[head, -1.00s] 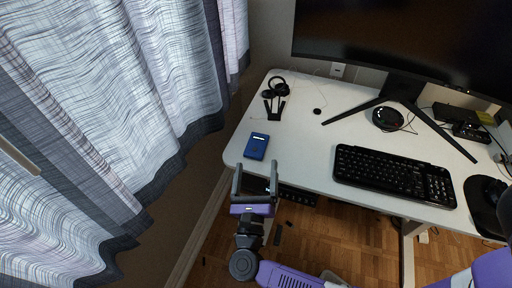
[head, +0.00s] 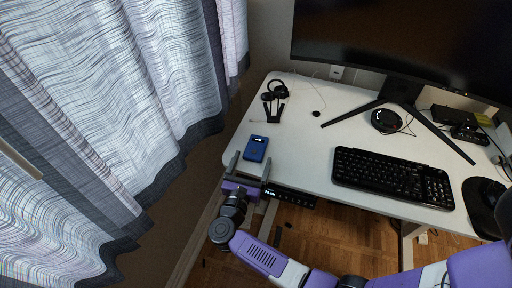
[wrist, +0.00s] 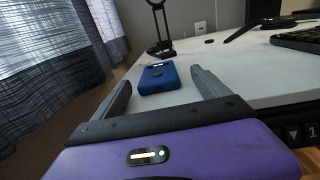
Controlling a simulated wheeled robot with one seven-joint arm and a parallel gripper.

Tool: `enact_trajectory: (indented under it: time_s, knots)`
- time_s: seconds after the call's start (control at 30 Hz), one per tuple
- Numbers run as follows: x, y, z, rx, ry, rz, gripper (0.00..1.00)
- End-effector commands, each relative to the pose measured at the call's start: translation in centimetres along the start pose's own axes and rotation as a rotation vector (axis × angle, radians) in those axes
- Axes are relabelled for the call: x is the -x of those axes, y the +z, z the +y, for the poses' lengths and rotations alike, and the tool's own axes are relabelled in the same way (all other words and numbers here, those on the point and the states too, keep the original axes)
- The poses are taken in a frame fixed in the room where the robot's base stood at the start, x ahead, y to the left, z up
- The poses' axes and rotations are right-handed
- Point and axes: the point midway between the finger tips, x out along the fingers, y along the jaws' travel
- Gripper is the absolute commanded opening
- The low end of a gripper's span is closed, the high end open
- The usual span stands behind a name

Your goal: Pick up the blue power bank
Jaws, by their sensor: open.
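The blue power bank (head: 256,148) lies flat on the white desk (head: 300,150) near its front left corner. It also shows in the wrist view (wrist: 159,78), ahead of my gripper and between the lines of its two fingers. My gripper (head: 249,166) is at the desk's front left edge, just short of the power bank. Its grey fingers are spread apart and empty. In the wrist view my gripper (wrist: 160,90) points toward the power bank, with a finger on each side of the view.
A headphone stand with black headphones (head: 275,92) stands behind the power bank. A black keyboard (head: 390,178) lies to the right, with a monitor (head: 410,45) behind it. A control panel (head: 290,197) hangs under the front edge. Curtains (head: 110,90) hang at left. Desk between power bank and keyboard is clear.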

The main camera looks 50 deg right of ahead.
Motion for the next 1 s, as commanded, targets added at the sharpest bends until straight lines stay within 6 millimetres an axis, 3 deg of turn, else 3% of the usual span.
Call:
enact_trajectory:
  time_s: [0.23,0.57,0.9,0.97,1.0]
  knots:
    - [-3.4,-0.2,0.3,0.000,-0.004,0.001,0.85]
    - [-4.1,-0.2,0.4,0.000,0.000,0.001,0.85]
    - [-4.0,-0.2,0.4,0.000,0.000,0.001,0.19]
    - [-4.0,-0.2,0.4,0.000,0.000,0.001,0.08]
    - [-4.0,-0.2,0.4,0.000,0.000,0.000,0.08]
